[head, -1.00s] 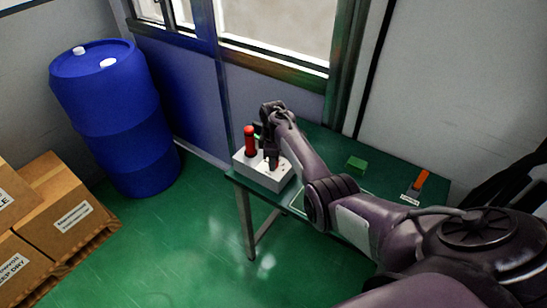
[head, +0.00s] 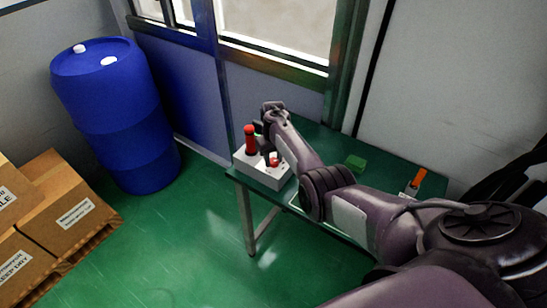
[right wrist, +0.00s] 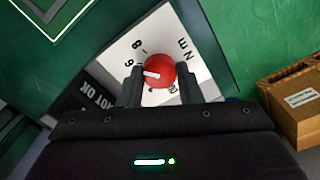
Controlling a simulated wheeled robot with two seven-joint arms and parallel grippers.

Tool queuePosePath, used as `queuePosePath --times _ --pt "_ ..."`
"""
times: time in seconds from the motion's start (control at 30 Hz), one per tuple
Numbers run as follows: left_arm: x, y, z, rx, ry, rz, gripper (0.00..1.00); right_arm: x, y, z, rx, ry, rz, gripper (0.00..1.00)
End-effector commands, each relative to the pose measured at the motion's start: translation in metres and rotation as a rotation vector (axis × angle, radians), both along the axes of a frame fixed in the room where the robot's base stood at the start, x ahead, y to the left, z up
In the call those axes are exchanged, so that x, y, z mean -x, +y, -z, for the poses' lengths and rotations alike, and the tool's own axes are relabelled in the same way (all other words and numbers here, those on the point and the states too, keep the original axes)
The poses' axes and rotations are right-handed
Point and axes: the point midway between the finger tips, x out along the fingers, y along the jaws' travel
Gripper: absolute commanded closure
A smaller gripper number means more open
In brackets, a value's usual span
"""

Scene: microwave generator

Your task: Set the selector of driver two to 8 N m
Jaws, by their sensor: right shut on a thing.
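The selector, a red round knob (right wrist: 159,72) with a white pointer mark, sits on a pale panel (right wrist: 200,75) with printed figures in the right wrist view. The pointer faces left, near the figure that looks like a 6; an 8 is printed just above that. My right gripper (right wrist: 158,80) is shut on the knob, one finger on each side. In the head view the knob (head: 274,161) shows on a grey-white box (head: 259,178), under my right gripper (head: 268,150). A red upright handle (head: 249,140) stands on the box left of the gripper. My left gripper is not in view.
The box stands at the left end of a green table (head: 315,145). A blue barrel (head: 115,120) and cardboard boxes (head: 60,215) stand on the floor at left.

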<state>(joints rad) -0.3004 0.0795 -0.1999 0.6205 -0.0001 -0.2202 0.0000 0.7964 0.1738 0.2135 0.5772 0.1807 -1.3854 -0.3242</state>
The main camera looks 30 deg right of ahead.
Motion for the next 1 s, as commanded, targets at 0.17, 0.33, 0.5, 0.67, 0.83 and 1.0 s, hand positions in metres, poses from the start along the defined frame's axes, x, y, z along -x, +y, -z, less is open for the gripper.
queuePosePath --times 0.17,0.33,0.5,0.67,0.83,1.0 --pt "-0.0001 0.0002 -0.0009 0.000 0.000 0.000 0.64 -0.0008 0.0002 -0.0010 -0.001 -0.002 0.158 0.91" --pt "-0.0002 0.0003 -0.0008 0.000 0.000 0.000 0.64 -0.0011 -0.0003 -0.0012 0.001 -0.003 0.293 0.91" --pt "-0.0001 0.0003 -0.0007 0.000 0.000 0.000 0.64 -0.0011 -0.0006 -0.0013 0.001 -0.003 0.395 0.91" --pt "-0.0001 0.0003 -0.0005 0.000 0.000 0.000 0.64 -0.0010 -0.0007 -0.0013 0.001 -0.003 0.460 0.91" --pt "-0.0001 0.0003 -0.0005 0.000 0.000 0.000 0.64 -0.0010 -0.0007 -0.0014 0.001 -0.003 0.496 0.91" --pt "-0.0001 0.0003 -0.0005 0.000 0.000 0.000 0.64 -0.0010 -0.0008 -0.0014 0.001 -0.004 0.508 0.91"
